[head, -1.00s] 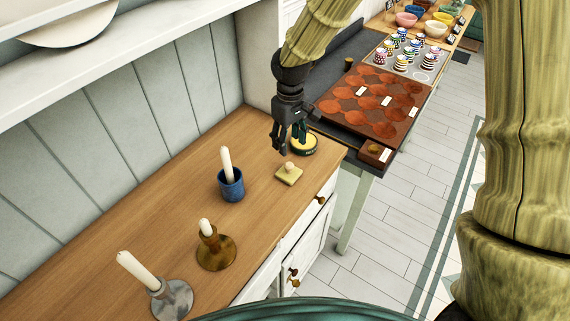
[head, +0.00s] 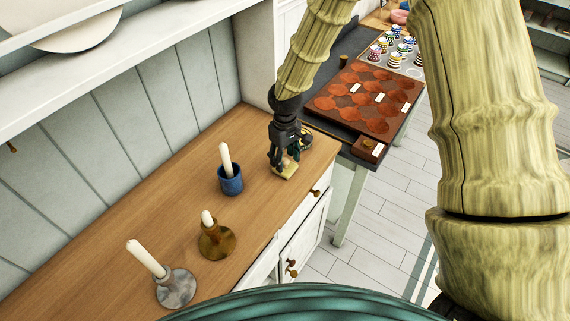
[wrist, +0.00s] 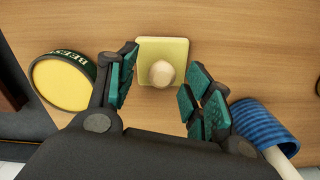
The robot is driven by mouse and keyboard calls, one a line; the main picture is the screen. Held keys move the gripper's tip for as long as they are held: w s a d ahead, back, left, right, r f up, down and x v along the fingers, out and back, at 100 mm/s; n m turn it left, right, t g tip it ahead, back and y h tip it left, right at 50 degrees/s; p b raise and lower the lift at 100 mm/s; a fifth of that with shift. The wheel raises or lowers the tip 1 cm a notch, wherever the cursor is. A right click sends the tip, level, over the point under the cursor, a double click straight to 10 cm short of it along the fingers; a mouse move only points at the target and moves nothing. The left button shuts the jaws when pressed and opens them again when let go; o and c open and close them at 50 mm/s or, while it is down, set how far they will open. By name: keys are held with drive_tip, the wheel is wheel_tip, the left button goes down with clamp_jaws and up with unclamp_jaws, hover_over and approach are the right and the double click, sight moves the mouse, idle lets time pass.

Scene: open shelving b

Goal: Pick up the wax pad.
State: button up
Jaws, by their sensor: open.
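The wax pad is likely the pale yellow square (wrist: 163,50) with a round cream knob (wrist: 162,73) on top, lying on the wooden counter. In the head view the pale square (head: 285,170) is partly hidden behind my gripper (head: 281,163). In the wrist view my gripper (wrist: 160,90) is open, with one finger on each side of the knob. The fingers look apart from the knob. I cannot tell how high the fingertips are above the counter.
A round yellow-topped tin (wrist: 65,82) lies close left of the gripper in the wrist view. A blue cup (head: 231,180) with a candle stands close by. Brass (head: 216,241) and grey (head: 176,288) candle holders stand nearer. A brown tray (head: 365,96) lies beyond.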

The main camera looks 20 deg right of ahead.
drive_tip(key=shift+f, duration=0.25)
drive_tip(key=shift+s+f, duration=0.1)
drive_tip(key=shift+s, duration=0.15)
drive_tip(key=shift+w+f, duration=0.1)
clamp_jaws()
drive_tip(key=shift+r+b, duration=0.5)
drive_tip(key=shift+r, duration=0.4)
drive_tip(key=shift+r+b, duration=0.55)
drive_tip(key=shift+r, duration=0.35)
drive_tip(key=s+a+b, duration=0.2)
drive_tip(key=s, duration=0.5)
drive_tip(key=s+a+r+b, duration=0.1)
drive_tip(key=s+b, duration=0.1)
drive_tip(key=s, duration=0.6)
drive_tip(key=shift+s+a+r+b, duration=0.25)
drive_tip(key=shift+s+a+b, duration=0.05)
drive_tip(key=shift+a+b, duration=0.1)
